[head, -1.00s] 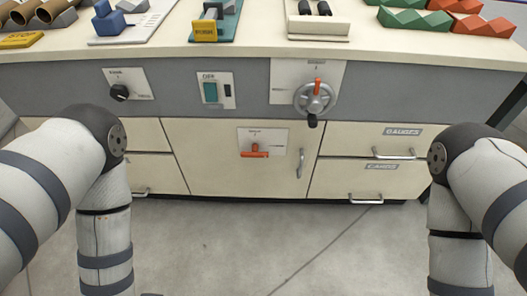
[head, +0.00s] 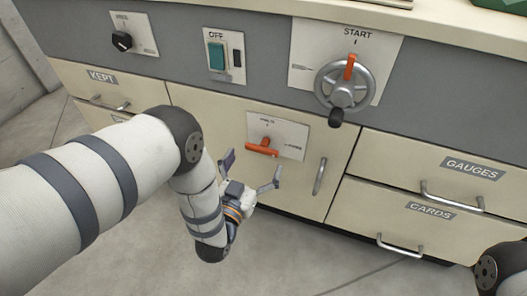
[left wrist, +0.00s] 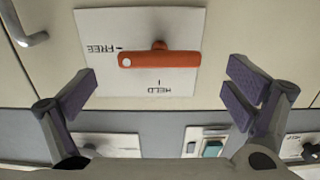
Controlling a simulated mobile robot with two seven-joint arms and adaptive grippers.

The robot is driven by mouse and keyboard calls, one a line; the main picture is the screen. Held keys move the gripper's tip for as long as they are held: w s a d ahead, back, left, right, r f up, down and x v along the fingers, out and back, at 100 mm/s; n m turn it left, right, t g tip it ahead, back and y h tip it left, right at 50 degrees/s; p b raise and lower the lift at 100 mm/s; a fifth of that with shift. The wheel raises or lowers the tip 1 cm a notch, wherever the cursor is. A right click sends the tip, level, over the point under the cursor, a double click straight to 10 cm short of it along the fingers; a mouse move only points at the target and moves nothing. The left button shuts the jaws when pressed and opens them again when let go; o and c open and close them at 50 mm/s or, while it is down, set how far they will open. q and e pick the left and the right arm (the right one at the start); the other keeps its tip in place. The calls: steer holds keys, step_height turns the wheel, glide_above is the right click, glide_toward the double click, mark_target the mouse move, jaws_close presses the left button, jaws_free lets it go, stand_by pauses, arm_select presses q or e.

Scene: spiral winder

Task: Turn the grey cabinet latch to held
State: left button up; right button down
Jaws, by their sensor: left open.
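The latch (head: 262,148) is an orange-red lever on a white plate (head: 291,138) on the cream cabinet door below the grey panel. It lies crosswise. In the left wrist view, which is upside down, the lever (left wrist: 170,60) has a white dot at its left end, the end nearest the word FREE. HELD is printed on the plate away from that end, beside a short mark. My left gripper (head: 251,172) is open and empty, in front of the door just below the lever in the head view. Its purple-padded fingers stand apart from the lever. My right gripper is out of view.
A grey handwheel (head: 342,86) with a black knob sticks out above and right of the latch. A teal switch (head: 217,56) and black dial (head: 122,41) are on the panel. A door handle (head: 320,177) stands right of the latch, with drawer handles (head: 452,199) farther right.

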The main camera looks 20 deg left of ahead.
mark_target(261, 152)
arm_select(q)
steer(key=w+b, duration=0.1)
steer(key=w, duration=0.4)
steer(key=shift+d, duration=0.1)
steer(key=shift+c, duration=0.6)
steer(key=c, duration=1)
steer(key=shift+c, duration=0.2)
